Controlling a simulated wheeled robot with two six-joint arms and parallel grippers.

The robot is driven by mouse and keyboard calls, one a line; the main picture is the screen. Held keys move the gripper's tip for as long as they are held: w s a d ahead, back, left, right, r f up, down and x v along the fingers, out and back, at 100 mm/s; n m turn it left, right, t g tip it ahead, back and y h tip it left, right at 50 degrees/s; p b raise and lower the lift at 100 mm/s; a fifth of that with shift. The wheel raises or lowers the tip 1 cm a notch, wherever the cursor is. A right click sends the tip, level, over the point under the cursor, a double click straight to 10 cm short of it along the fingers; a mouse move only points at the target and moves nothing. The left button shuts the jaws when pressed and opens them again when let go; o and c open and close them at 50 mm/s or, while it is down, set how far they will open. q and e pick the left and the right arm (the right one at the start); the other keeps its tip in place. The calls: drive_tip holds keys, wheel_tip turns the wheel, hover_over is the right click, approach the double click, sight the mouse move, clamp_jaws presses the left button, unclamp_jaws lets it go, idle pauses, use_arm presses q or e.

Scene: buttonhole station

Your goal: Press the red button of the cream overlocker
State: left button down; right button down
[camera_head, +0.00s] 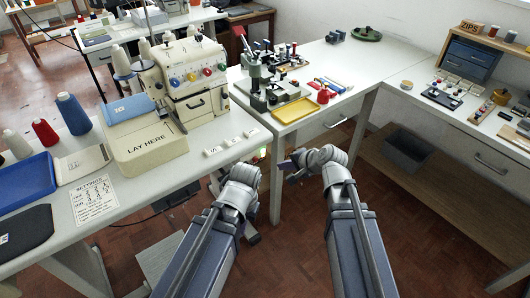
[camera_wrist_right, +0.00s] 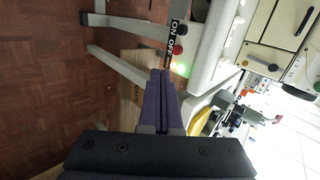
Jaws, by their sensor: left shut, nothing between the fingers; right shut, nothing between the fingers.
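The cream overlocker (camera_head: 185,72) stands on the left white table, with coloured dials on its front. In the right wrist view, a small switch panel (camera_wrist_right: 174,38) marked ON and OFF sits beside a pale table edge. A red button (camera_wrist_right: 180,50) shows by OFF, a dark knob (camera_wrist_right: 183,29) by ON, and a green light glows beside them. My right gripper (camera_head: 289,164) is shut and empty; its dark fingers (camera_wrist_right: 160,76) end just short of the panel, apart from the red button. My left gripper (camera_head: 243,172) is shut beside the table's edge, its fingertips mostly hidden.
A cream box marked LAY HERE (camera_head: 145,146), white key-like blocks (camera_head: 231,142) and thread cones (camera_head: 73,113) stand on the left table. A second table (camera_head: 318,112) holds a press and a yellow tray (camera_head: 295,110).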

drive_tip(key=shift+w+d+r, duration=0.1)
drive_tip(key=shift+w+r, duration=0.05)
drive_tip(key=b, duration=0.7)
approach(257, 161)
drive_tip(key=s+f+x, duration=0.1)
drive_tip(key=x, duration=0.4)
drive_tip(key=shift+w+a+r, duration=0.15)
drive_tip(key=shift+w+a, duration=0.05)
drive_tip(key=shift+w, duration=0.4)
